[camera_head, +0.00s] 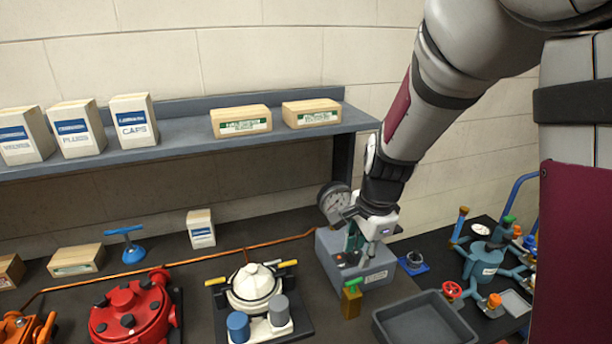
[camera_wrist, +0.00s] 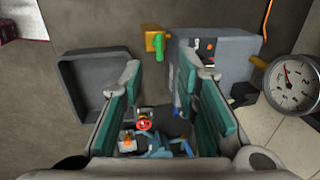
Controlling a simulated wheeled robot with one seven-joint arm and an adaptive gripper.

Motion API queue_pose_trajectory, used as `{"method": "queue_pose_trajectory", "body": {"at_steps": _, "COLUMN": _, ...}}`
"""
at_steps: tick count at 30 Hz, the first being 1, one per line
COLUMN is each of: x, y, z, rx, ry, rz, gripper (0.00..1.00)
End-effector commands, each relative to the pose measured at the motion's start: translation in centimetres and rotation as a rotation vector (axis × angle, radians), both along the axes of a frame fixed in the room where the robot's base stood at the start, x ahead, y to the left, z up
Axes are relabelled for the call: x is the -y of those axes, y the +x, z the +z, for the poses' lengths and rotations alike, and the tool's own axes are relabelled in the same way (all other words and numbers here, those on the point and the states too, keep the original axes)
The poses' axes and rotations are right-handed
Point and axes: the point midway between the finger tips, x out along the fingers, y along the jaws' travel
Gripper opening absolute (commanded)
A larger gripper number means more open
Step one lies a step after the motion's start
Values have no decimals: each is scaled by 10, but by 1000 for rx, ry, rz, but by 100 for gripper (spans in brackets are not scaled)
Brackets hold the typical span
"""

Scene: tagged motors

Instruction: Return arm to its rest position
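My gripper (camera_head: 354,243) hangs at the end of my arm, close to the grey box with the pressure gauge in the head view. In the wrist view, its two teal-padded fingers (camera_wrist: 165,80) stand well apart with nothing held between them. The grey box (camera_head: 362,277) shows at the upper right of the wrist view (camera_wrist: 222,65). Part of it is hidden behind my gripper in the head view.
The round gauge (camera_head: 334,202) is close beside my gripper. A shelf (camera_head: 185,133) with labelled boxes is at left. A dark tray (camera_head: 425,322), a green-and-yellow valve (camera_head: 351,297) and a blue pipe assembly (camera_head: 486,262) are at right. Red (camera_head: 130,312) and white (camera_head: 253,286) units are at left.

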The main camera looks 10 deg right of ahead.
Motion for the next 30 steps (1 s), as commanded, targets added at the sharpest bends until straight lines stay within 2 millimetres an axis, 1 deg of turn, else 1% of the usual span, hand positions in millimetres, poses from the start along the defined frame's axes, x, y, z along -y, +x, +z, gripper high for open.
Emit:
{"method": "queue_pose_trajectory", "body": {"at_steps": 4, "x": -3, "y": -9, "z": 21, "rx": 30, "ry": 18, "rz": 113, "gripper": 29}}
{"method": "queue_pose_trajectory", "body": {"at_steps": 8, "x": -6, "y": -28, "z": 52, "rx": 84, "ry": 19, "rz": 305, "gripper": 29}}
{"method": "queue_pose_trajectory", "body": {"at_steps": 12, "x": -7, "y": -54, "z": 84, "rx": 152, "ry": -21, "rz": 531, "gripper": 29}}
{"method": "queue_pose_trajectory", "body": {"at_steps": 18, "x": -5, "y": -97, "z": 118, "rx": 242, "ry": -148, "rz": 842, "gripper": 29}}
{"method": "queue_pose_trajectory", "body": {"at_steps": 21, "x": -2, "y": -119, "z": 130, "rx": 271, "ry": -240, "rz": 987, "gripper": 29}}
{"method": "queue_pose_trajectory", "body": {"at_steps": 24, "x": 2, "y": -138, "z": 137, "rx": 285, "ry": -336, "rz": 1109, "gripper": 29}}
{"method": "queue_pose_trajectory", "body": {"at_steps": 27, "x": 4, "y": -154, "z": 140, "rx": 283, "ry": -416, "rz": 1202, "gripper": 29}}
{"method": "queue_pose_trajectory", "body": {"at_steps": 30, "x": 6, "y": -163, "z": 141, "rx": 277, "ry": -470, "rz": 1260, "gripper": 29}}
